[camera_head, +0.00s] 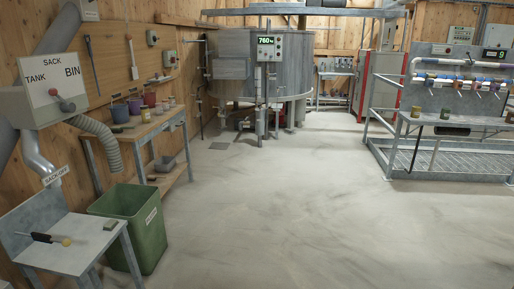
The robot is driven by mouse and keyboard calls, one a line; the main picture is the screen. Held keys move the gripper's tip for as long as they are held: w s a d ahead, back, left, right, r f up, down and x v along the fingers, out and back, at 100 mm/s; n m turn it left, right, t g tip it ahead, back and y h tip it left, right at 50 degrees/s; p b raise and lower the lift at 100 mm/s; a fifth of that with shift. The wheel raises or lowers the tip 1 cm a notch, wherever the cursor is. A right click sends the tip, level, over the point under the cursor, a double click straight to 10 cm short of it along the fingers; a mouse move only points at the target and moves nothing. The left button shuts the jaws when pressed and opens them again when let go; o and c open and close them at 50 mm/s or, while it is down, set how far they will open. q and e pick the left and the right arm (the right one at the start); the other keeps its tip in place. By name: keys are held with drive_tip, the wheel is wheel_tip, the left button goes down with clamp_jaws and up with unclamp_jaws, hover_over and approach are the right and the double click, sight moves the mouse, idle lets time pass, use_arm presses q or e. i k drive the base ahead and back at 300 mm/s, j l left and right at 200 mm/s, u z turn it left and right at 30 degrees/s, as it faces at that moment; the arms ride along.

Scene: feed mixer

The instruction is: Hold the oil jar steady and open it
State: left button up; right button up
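I cannot tell which thing is the oil jar, as the small containers are too far off to read. A small amber-brown jar (416,111) stands on the grey bench of the railed platform at the right. On the wooden bench at the left, a small yellowish jar (146,115) and two more small containers (168,104) stand near several coloured cups (134,104). Neither of my grippers is in view.
A green bin (150,227) stands beside a small grey table (72,246) holding a dark-handled tool (48,238). A SACK/TANK/BIN selector box (88,90) overhangs the left. The steel mixer tank (232,90) stands at the back. The middle floor (300,200) is clear.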

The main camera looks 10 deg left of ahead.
sight(146, 114)
drive_tip(key=i+u, duration=0.1)
drive_tip(key=i, duration=0.8)
drive_tip(key=i+u, duration=0.1)
drive_tip(key=i, duration=0.8)
drive_tip(key=i+l+u, duration=0.1)
drive_tip(key=i, duration=0.85)
drive_tip(key=i+j+u, duration=0.1)
drive_tip(key=i+u, duration=0.15)
drive_tip(key=i, duration=0.4)
drive_tip(key=i+u, duration=0.3)
drive_tip(key=i, duration=0.35)
drive_tip(key=i+l+u, duration=0.25)
drive_tip(key=i, duration=0.35)
